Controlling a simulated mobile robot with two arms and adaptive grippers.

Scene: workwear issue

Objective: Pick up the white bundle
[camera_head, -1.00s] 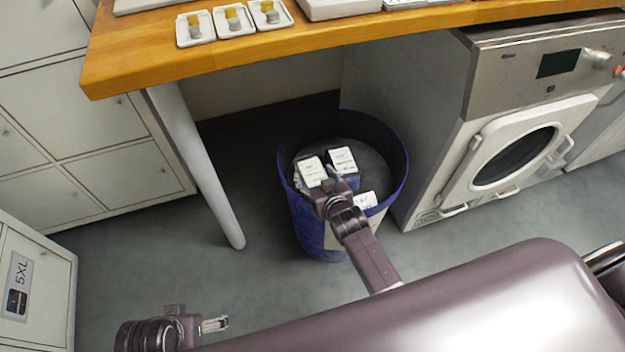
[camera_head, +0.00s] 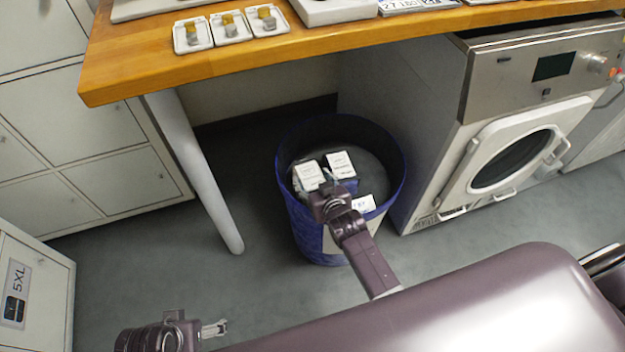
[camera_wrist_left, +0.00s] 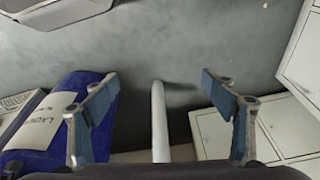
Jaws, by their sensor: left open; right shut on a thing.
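The white bundle (camera_head: 308,175) sits in the blue bin (camera_head: 392,190) under the table, with a white label on top. My right gripper (camera_head: 328,180) reaches down into the bin at this bundle's right edge and is shut on it; its fingertips and the exact contact are mostly hidden. A blue bundle with a white label (camera_head: 340,164) is just behind and to the right. My left gripper (camera_head: 215,328) is at the lower left, away from the bin. In the left wrist view its fingers (camera_wrist_left: 163,98) are wide apart with nothing between them.
The wooden table (camera_head: 180,75) overhangs the bin, with a pale leg (camera_head: 195,170) to its left. A washing machine (camera_head: 430,150) stands close on the right. Drawer cabinets (camera_head: 85,140) line the left. Another white label (camera_head: 363,204) shows inside the bin. The floor left of the bin is clear.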

